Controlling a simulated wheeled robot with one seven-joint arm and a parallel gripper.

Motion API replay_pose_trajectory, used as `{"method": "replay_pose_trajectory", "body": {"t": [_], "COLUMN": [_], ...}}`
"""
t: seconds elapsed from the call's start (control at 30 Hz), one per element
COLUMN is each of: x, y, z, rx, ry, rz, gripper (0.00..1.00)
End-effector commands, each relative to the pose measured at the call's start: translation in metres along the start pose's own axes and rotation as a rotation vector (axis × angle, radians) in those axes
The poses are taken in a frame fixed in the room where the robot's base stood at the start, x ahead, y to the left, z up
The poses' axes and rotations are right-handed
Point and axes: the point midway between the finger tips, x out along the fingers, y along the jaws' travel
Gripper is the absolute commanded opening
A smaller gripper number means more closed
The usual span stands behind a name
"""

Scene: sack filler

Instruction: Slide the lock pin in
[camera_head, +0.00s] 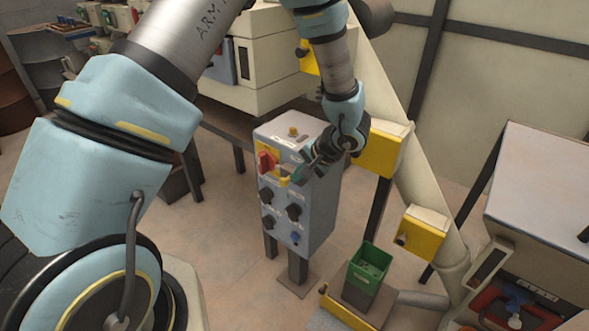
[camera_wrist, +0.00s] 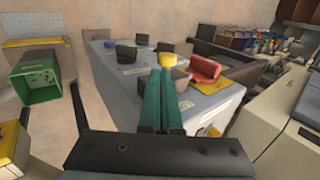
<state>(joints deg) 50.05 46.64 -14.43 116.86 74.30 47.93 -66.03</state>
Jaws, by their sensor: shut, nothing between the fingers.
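The lock pin appears to be the small yellow-headed piece (camera_head: 283,182) on the front of the grey-blue control box (camera_head: 320,205), just below the red switch handle (camera_head: 266,161). In the wrist view, the yellow head (camera_wrist: 168,60) shows right at the tips of my green fingers, beside the red handle (camera_wrist: 203,67). My gripper (camera_head: 294,175) is shut and empty, with its fingertips at the yellow head; it also shows in the wrist view (camera_wrist: 164,72). I cannot tell whether they touch it. The pin's shaft and its hole are hidden.
Several black knobs (camera_head: 295,212) and a blue button (camera_head: 295,238) sit lower on the box front. A green bin (camera_head: 367,268) stands to the right of the box. A sloping pale pipe with yellow boxes (camera_head: 420,233) runs behind it.

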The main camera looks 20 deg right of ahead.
Motion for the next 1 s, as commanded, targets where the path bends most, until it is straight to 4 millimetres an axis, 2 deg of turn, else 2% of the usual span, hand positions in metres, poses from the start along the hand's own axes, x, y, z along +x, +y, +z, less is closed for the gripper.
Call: {"method": "replay_pose_trajectory", "body": {"t": [0.2, 0.57, 0.8, 1.0], "x": [0.010, 0.014, 0.032, 0.032], "y": [-0.007, -0.008, -0.030, -0.036], "z": [0.000, 0.000, 0.000, 0.000], "rx": [0.001, 0.000, -0.003, 0.000], "ry": [0.001, 0.001, 0.001, 0.000], "rz": [0.000, -0.001, 0.000, 0.001], "gripper": [0.00, 0.00, 0.00, 0.00]}}
